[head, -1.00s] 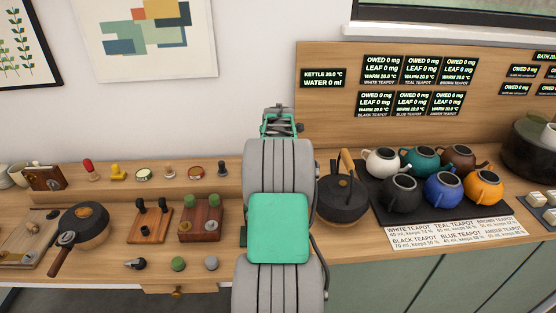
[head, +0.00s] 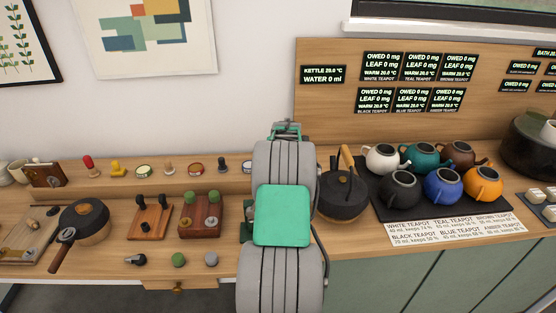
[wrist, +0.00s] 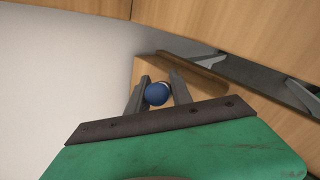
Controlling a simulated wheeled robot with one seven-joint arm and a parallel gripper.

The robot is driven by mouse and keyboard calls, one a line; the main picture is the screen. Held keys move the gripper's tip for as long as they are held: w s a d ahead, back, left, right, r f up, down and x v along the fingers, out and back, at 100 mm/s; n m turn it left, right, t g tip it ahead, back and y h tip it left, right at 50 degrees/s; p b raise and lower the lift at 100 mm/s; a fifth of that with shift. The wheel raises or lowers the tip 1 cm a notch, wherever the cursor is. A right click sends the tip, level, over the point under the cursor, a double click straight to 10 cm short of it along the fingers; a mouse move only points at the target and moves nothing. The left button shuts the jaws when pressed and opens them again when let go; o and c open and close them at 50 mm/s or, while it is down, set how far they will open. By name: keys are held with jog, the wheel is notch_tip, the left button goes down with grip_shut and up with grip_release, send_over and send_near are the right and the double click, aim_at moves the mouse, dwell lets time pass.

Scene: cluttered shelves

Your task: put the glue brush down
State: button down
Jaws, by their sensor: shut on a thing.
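My gripper (wrist: 160,88) shows in the wrist view with its two grey fingers close around a thing with a round blue end (wrist: 156,94). This is likely the glue brush; the rest of it is hidden or too small to make out. A pale wooden surface lies beyond the fingertips, and I cannot tell whether the held thing touches it. In the head view my arm hides the gripper and what it holds.
A raised wooden shelf (head: 130,185) carries several small stamps and tins left of my arm. A black kettle (head: 343,195) stands close on the right, beside several teapots on a dark mat (head: 376,200). A lidded pan (head: 84,220) and wooden blocks (head: 199,226) stand on the left.

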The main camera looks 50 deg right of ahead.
jog(key=shift+s+a+f, duration=0.1)
jog(key=shift+f, duration=0.25)
